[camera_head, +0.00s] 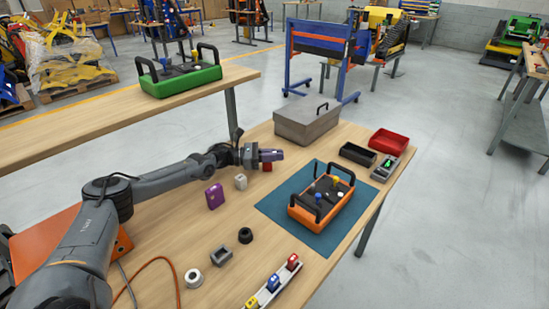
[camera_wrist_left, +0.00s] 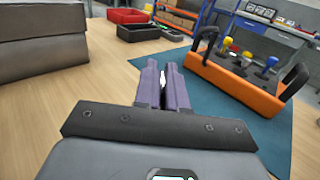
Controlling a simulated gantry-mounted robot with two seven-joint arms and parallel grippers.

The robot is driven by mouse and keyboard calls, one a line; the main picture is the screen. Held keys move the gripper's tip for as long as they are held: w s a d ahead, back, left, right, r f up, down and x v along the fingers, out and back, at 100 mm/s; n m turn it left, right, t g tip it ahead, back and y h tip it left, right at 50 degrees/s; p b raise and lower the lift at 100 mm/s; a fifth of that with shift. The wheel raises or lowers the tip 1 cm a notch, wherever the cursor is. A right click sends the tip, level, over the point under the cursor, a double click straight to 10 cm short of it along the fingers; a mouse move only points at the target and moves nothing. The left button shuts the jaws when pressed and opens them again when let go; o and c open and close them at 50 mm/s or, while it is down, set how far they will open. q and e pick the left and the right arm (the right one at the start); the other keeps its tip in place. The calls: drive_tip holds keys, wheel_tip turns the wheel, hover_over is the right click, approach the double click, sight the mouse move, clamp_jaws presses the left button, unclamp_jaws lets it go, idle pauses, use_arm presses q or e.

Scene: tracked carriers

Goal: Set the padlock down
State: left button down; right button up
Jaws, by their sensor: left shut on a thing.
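My left gripper (camera_head: 272,155) has purple fingers and is over the wooden table, left of the blue mat. It is shut on a small red padlock (camera_head: 267,167), whose red body shows just below the fingers. I cannot tell whether the padlock touches the table. In the left wrist view the purple fingers (camera_wrist_left: 163,75) are close together with a thin bright piece between them; the padlock's body is hidden there. My right gripper is not in view.
An orange carrier (camera_head: 296,214) stands on the blue mat (camera_head: 271,205). A grey box (camera_head: 300,128), a red bin (camera_head: 389,142) and a black bin (camera_head: 357,154) stand behind. A purple object (camera_head: 214,196) and a pale block (camera_head: 240,182) are nearby. A rack of coloured padlocks (camera_head: 272,282) is in front.

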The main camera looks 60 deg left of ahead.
use_arm(q)
drive_tip(key=shift+r, duration=0.1)
drive_tip(key=shift+f, duration=0.25)
drive_tip(key=c, duration=1.2)
unclamp_jaws()
drive_tip(key=shift+r, duration=0.1)
drive_tip(key=shift+r, duration=0.3)
drive_tip(key=shift+s+a+f, duration=0.15)
drive_tip(key=shift+s+a, duration=0.05)
drive_tip(key=p+v, duration=0.4)
drive_tip(key=v, duration=0.6)
drive_tip(key=shift+s+a, duration=0.35)
drive_tip(key=shift+s, duration=0.3)
